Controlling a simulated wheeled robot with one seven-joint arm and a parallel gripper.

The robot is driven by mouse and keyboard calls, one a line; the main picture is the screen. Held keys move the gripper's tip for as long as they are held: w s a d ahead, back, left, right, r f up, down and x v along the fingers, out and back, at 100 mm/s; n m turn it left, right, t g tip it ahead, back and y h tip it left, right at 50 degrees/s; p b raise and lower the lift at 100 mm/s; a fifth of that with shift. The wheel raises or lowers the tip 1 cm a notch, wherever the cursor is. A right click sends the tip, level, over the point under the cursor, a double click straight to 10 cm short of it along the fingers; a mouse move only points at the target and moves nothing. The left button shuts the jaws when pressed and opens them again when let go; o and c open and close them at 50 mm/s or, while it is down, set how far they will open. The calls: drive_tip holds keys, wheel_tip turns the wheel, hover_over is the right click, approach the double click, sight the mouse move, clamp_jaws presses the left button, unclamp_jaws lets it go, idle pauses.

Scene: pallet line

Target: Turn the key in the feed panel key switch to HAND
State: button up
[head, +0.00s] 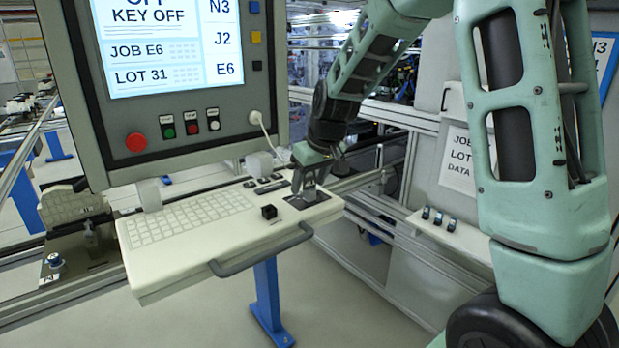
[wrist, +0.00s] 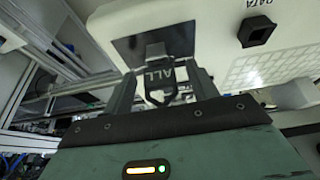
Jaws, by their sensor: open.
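A dark square plate (head: 297,202) lies on the right end of the pale keyboard shelf below the screen; it also shows in the wrist view (wrist: 180,38). In the wrist view a dark, loop-shaped piece (wrist: 158,97) stands at the plate, with the letters "ALL" beside it. It looks like a key bow, but I cannot be sure it is the feed panel key. My gripper (head: 309,186) points down over the plate. In the wrist view its fingers (wrist: 160,72) are apart on either side of the loop, with gaps showing. No HAND mark is legible.
The keyboard shelf (head: 150,272) has a front handle (head: 262,252) and a black block (head: 269,212), marked DATA in the wrist view (wrist: 257,31). The screen panel (head: 175,45), with a red button (head: 136,142), stands behind. Several small dark switches (head: 438,217) sit on a ledge at right.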

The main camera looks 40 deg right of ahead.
drive_tip(key=shift+f, duration=0.2)
drive_tip(key=c, duration=1.1)
drive_tip(key=shift+o, duration=0.2)
drive_tip(key=shift+w+f+b, duration=0.1)
drive_tip(key=shift+b, duration=0.35)
drive_tip(key=shift+n+y+b, duration=0.5)
drive_tip(key=shift+n+b, duration=0.8)
drive_tip(key=shift+b, duration=0.1)
drive_tip(key=shift+n+b, duration=0.6)
drive_tip(key=n+g+y+b, duration=0.1)
drive_tip(key=n+y+b, duration=0.1)
drive_tip(key=n, duration=0.2)
drive_tip(key=shift+n, duration=0.4)
drive_tip(key=o, duration=1.5)
drive_tip(key=shift+g, duration=0.3)
